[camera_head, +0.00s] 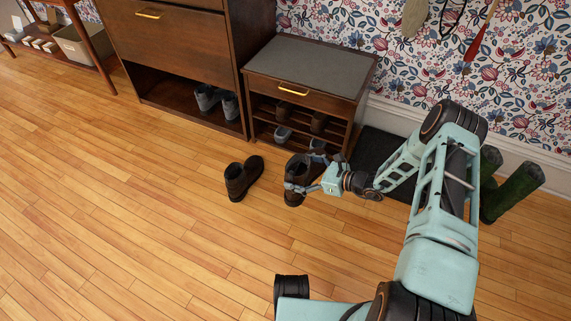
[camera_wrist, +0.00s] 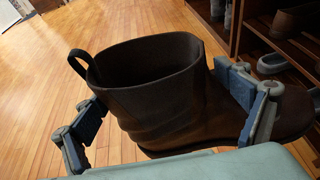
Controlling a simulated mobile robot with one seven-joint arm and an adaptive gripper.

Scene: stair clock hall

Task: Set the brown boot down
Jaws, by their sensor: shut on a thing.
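A brown boot (camera_head: 296,168) is held by my gripper (camera_head: 306,172), in front of the small shoe bench. In the wrist view the same boot (camera_wrist: 160,90) fills the middle, roughly upright, its opening up and a pull loop at the left. The fingers press on its two sides, one at the left and one at the right. The boot's sole is partly hidden, and I cannot tell whether it touches the floor.
The shoe bench (camera_head: 310,68) has a grey top and shoes on its shelves. A tall cabinet (camera_head: 180,50) with grey boots (camera_head: 208,98) stands left of it. A dark mat (camera_head: 375,150) and green boots (camera_head: 512,190) are at the right. The floor at the left is clear.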

